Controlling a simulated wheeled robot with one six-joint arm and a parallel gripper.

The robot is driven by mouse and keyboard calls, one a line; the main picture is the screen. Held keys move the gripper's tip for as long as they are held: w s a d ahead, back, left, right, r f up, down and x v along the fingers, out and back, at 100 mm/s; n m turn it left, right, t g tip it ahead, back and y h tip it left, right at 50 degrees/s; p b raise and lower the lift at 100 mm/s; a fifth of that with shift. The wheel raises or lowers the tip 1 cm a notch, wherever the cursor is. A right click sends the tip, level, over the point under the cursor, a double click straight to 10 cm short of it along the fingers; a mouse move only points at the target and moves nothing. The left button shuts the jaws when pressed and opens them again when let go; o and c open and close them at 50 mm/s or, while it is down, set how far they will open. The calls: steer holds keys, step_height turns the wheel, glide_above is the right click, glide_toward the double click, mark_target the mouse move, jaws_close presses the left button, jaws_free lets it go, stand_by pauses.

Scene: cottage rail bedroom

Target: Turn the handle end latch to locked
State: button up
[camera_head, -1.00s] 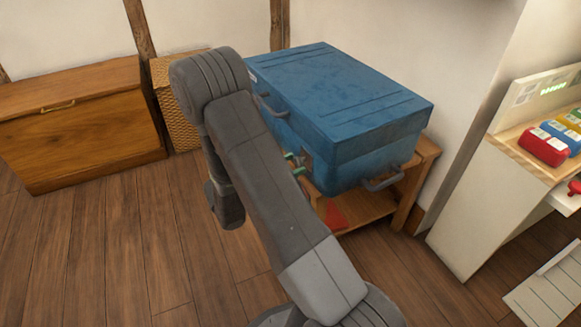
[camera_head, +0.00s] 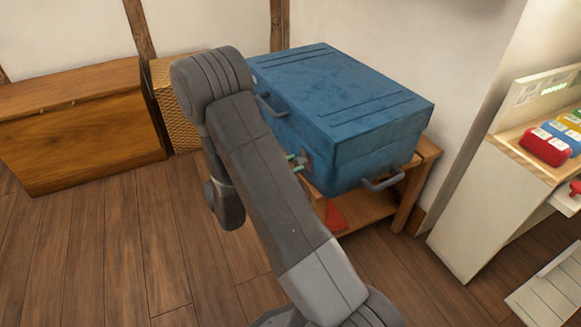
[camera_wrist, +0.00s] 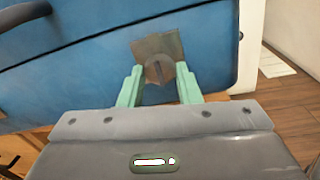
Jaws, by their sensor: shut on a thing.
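The blue case (camera_head: 345,95) sits on a low wooden stand, with a grey handle (camera_head: 382,180) on its right end and another handle (camera_head: 270,103) on its front-left side. The latch (camera_wrist: 158,66) is a round knob on a brownish square plate (camera_wrist: 148,46) on the case's side, seen in the wrist view. My gripper (camera_wrist: 161,78) has green fingers, one on each side of the latch, and is shut on it. In the head view my arm partly covers the latch area, with the fingertips (camera_head: 296,163) just showing beside the plate.
The wooden stand (camera_head: 410,195) holds the case, with a red item (camera_head: 335,215) on its lower shelf. A wooden chest (camera_head: 80,125) and wicker basket (camera_head: 175,110) stand at left. A workbench with coloured blocks (camera_head: 545,147) is at right. Open floor lies in front.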

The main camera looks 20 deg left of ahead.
steer(key=o, duration=0.9)
steer(key=shift+o, duration=0.2)
steer(key=p+v, duration=0.3)
steer(key=v, duration=1)
steer(key=shift+s+a, duration=0.25)
steer(key=shift+s, duration=0.1)
steer(key=b+x, duration=0.3)
steer(key=x, duration=1.1)
steer(key=shift+s+a, duration=0.1)
